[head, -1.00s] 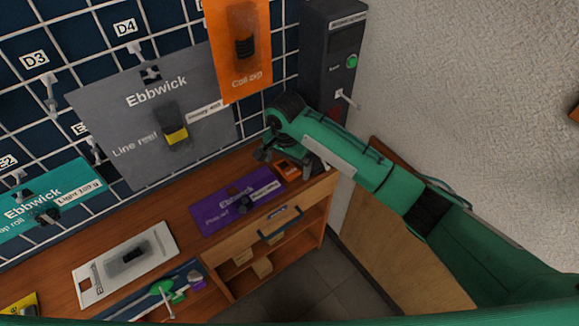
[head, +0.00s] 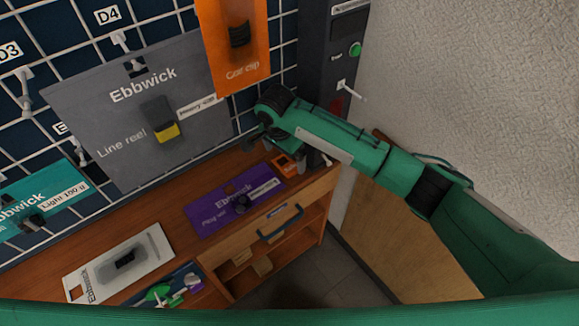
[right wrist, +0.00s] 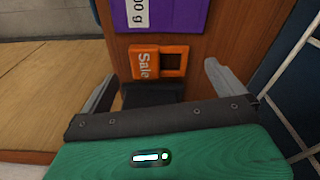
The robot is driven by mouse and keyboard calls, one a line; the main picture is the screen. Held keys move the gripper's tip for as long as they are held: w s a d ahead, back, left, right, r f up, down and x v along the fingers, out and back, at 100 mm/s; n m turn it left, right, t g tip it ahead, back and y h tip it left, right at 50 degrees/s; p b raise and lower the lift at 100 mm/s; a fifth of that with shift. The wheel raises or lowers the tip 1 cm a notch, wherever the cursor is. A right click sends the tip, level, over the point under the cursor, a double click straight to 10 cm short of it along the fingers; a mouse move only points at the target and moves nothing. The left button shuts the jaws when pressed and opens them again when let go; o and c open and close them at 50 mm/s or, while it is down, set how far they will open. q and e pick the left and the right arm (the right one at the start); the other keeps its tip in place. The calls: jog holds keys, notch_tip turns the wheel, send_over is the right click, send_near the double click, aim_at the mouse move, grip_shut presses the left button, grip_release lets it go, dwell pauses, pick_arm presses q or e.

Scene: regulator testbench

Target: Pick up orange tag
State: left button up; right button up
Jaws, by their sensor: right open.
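The orange tag (head: 282,165) lies flat on the wooden bench top near its right end, beside the purple package. In the right wrist view the orange tag (right wrist: 158,62) shows the word "Sale" and a square cut-out. It lies ahead of my right gripper, between the lines of the two fingers. My right gripper (head: 254,142) is above the bench near the tag; in the right wrist view (right wrist: 160,85) its fingers are spread and nothing is between them. My left gripper is not in view.
A purple package (head: 215,207) and a white package (head: 145,255) lie on the bench (head: 60,255). Grey (head: 195,100) and orange (head: 262,55) packages hang on the grid wall (head: 20,140). A dark cabinet (head: 315,70) stands behind my right arm.

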aim_at(286, 163)
jog(key=shift+w+d+f, duration=0.1)
jog(key=shift+f, duration=0.65)
jog(key=shift+w+d+f, duration=0.1)
jog(key=shift+f, duration=0.65)
jog(key=c, duration=1)
jog(key=shift+s, duration=0.1)
jog(key=shift+c, duration=0.2)
jog(key=shift+r, duration=0.15)
